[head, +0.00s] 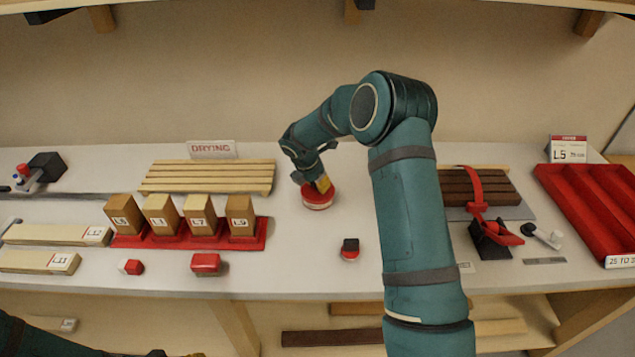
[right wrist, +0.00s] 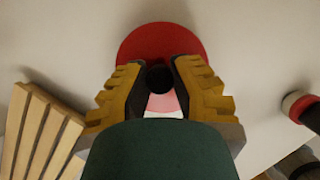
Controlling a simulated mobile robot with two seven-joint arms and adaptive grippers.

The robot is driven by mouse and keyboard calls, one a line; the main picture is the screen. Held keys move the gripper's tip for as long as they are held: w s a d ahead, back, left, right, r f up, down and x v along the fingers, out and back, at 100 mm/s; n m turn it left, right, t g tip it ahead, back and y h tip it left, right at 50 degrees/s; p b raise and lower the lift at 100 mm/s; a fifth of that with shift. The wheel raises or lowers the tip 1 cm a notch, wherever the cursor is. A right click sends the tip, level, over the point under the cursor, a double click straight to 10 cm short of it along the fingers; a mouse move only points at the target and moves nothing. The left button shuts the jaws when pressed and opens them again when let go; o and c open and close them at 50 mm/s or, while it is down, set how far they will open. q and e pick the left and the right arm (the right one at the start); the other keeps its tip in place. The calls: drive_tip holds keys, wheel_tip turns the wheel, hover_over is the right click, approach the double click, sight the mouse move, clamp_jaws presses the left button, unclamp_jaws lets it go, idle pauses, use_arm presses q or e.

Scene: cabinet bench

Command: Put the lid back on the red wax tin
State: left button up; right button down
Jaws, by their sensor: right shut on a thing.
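The red wax tin (head: 318,205) stands on the bench in the middle of the head view, with a pale band around its side. A red round lid (right wrist: 160,38) with a dark knob (right wrist: 159,78) shows in the right wrist view. My right gripper (head: 323,184) points down at the tin's top. Its yellow fingers (right wrist: 160,85) are shut on the lid's knob. The lid appears at the tin's top; I cannot tell whether it is fully seated. My left gripper (head: 176,354) is barely in view at the bottom edge, mostly cut off.
A small red-and-black object (head: 350,249) stands in front of the tin. Labelled wooden blocks stand in a red rack (head: 187,238) to the left, with pale slats (head: 207,177) behind. A red tray (head: 590,205) is at far right.

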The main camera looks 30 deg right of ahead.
drive_tip(key=shift+c, duration=1.4)
unclamp_jaws()
drive_tip(key=shift+r+p, duration=2.7)
drive_tip(key=shift+r, duration=0.8)
clamp_jaws()
drive_tip(key=shift+f, duration=0.25)
